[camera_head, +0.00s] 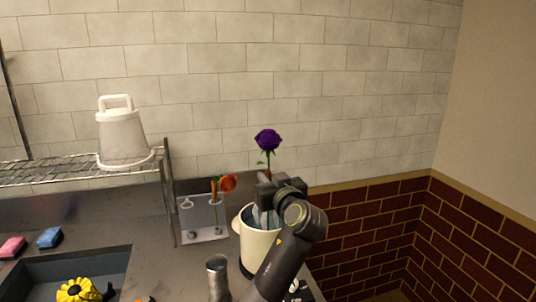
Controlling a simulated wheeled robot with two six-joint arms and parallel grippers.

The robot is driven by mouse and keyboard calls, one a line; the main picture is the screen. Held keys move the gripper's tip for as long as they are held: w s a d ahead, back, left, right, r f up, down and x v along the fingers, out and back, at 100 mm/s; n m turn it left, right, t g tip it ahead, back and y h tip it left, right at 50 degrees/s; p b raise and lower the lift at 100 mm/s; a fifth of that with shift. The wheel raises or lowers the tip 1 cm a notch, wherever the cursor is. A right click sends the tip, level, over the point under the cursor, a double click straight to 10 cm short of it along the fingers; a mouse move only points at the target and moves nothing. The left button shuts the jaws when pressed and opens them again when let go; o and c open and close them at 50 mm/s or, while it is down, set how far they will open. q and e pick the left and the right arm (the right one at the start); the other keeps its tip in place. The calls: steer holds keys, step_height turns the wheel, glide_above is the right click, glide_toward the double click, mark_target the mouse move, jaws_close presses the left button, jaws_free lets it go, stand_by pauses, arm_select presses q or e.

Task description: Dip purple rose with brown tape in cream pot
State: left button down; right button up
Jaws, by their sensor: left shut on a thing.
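My left gripper (268,194) is shut on the stem of a purple rose (267,139). The rose is upright, with its bloom and small green leaves above the jaws. A short brownish section, which looks like the brown tape, shows on the stem just above the jaws. The cream pot (256,247) stands on the counter directly below my gripper, with bluish water visible inside. The gripper and wrist cover the pot's right rim. I cannot tell whether the lower stem is in the water. My right gripper is not in view.
A stand (203,234) left of the pot holds an orange flower (228,183). A metal cylinder (218,277) stands in front. A sink (40,273), a yellow flower (77,290) and two sponges (49,238) are at left. A white lidded bucket (122,137) sits on a wire shelf.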

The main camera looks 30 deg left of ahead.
mark_target(272, 147)
arm_select(q)
steer(key=shift+r+p, duration=3.25)
steer(key=shift+r, duration=1.35)
